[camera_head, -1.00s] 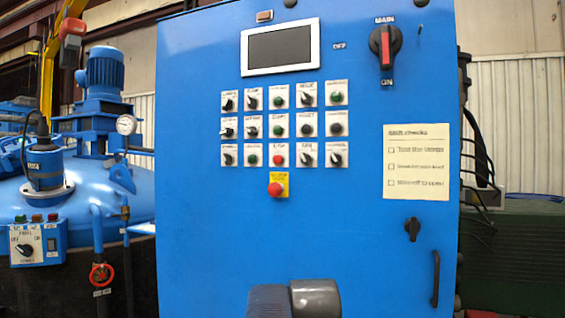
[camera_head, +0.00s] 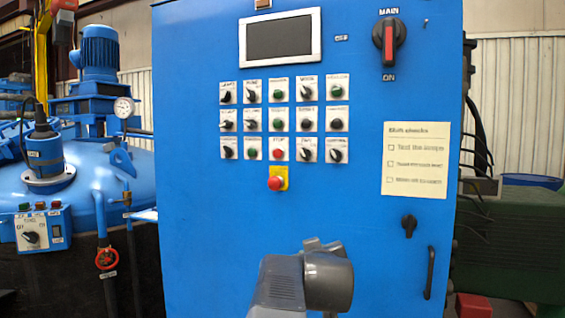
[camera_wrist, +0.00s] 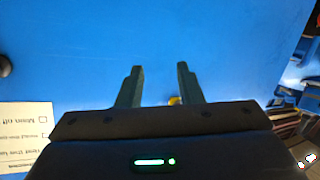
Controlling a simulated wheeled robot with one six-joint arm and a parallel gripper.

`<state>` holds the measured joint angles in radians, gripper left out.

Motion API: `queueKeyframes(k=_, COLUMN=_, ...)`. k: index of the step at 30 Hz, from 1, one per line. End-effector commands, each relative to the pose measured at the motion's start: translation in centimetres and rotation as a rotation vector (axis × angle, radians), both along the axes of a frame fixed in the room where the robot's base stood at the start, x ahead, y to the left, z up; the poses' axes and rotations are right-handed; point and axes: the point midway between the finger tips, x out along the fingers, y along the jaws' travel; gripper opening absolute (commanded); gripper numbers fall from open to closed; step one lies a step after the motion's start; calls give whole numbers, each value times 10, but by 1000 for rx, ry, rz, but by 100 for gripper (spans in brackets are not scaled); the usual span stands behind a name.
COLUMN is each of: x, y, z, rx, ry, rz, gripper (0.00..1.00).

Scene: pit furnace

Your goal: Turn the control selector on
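The blue control cabinet (camera_head: 225,240) faces me with rows of switches and buttons. The control selector (camera_head: 337,154) looks to be the black knob at the right end of the bottom row; its label is small but seems to read "CONTROL". Its knob sits tilted. In the wrist view my gripper (camera_wrist: 158,72) is open, with two dark fingers apart and empty, in front of plain blue cabinet surface. The selector cannot be made out in the wrist view. In the head view only my grey arm shows, below the switches; the fingers are hidden there.
A red emergency button (camera_head: 275,183) on a yellow plate sits below the rows. The main switch (camera_head: 390,42), a paper checklist (camera_head: 415,160), a black latch knob (camera_head: 409,226) and a door handle (camera_head: 429,272) are on the right. A blue vessel (camera_head: 85,190) stands at left.

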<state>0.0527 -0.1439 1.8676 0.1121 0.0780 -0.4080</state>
Motion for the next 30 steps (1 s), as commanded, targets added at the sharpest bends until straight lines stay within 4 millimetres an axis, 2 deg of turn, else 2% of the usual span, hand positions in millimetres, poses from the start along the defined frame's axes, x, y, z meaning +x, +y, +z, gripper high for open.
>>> queueKeyframes(k=1, x=0, y=-6, z=33, rx=-45, ry=-86, rz=-11, gripper=33)
queueKeyframes(k=3, x=-2, y=-14, z=65, rx=-114, ry=-202, rz=-33, gripper=33)
queueKeyframes(k=6, x=-9, y=-23, z=105, rx=-203, ry=-343, rz=-75, gripper=33)
queueKeyframes(k=9, x=-17, y=-31, z=133, rx=-271, ry=-444, rz=-117, gripper=33)
queueKeyframes(k=12, x=-23, y=-35, z=149, rx=-315, ry=-503, rz=-147, gripper=33)
queueKeyframes(k=17, x=-22, y=-38, z=157, rx=-337, ry=-531, rz=-163, gripper=33)
queueKeyframes(k=23, x=1, y=-43, z=163, rx=-335, ry=-528, rz=-162, gripper=33)
queueKeyframes(k=30, x=42, y=-51, z=179, rx=-333, ry=-529, rz=-161, gripper=33)
